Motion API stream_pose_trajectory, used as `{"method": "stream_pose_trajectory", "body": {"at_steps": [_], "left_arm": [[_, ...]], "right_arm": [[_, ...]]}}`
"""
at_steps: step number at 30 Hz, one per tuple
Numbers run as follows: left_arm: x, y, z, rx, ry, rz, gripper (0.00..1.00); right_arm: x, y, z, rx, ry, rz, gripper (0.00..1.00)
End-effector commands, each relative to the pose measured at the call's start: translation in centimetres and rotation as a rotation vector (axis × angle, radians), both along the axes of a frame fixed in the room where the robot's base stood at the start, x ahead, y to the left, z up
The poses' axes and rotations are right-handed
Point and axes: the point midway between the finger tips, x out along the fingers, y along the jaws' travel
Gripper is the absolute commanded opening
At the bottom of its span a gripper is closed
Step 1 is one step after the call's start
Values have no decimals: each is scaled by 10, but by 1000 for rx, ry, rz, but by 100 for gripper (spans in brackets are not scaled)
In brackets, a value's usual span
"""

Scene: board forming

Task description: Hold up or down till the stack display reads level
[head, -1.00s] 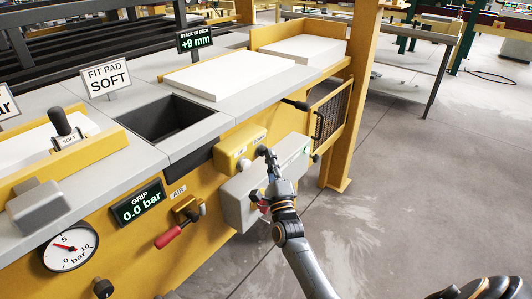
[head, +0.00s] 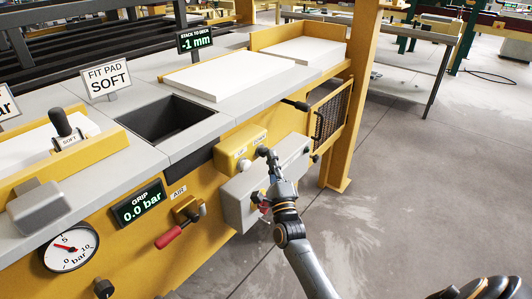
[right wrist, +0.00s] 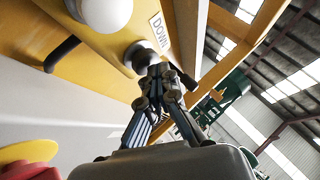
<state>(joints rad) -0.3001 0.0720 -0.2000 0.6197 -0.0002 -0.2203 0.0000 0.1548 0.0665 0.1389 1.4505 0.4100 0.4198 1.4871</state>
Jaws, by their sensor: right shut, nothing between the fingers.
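The stack display (head: 194,40), a dark sign marked "STACK TO DECK", reads -1 mm in green. The yellow button box (head: 236,146) on the machine's front carries a pale round UP button (head: 245,164) and a DOWN button. The fingers partly hide the button. My left gripper is out of view.
White board stacks (head: 230,75) lie on the grey deck beside a dark open well (head: 168,118). A grey box (head: 238,205) juts out below the buttons. A red-handled air valve (head: 180,230) and a mesh guard (head: 328,115) flank it.

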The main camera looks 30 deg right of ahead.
Motion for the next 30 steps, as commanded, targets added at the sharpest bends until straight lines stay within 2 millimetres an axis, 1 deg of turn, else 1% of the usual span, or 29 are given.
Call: {"method": "stream_pose_trajectory", "body": {"at_steps": [3, 8, 18, 30], "left_arm": [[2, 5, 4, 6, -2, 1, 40], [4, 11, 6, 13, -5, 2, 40], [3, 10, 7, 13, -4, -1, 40], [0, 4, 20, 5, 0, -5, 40]], "right_arm": [[-7, -2, 0, 0, 2, 1, 0], [-13, -4, 0, 0, 2, 1, 0], [-15, -6, 0, -1, 1, 0, 0], [-51, -21, 1, -1, 2, 0, 0]]}}
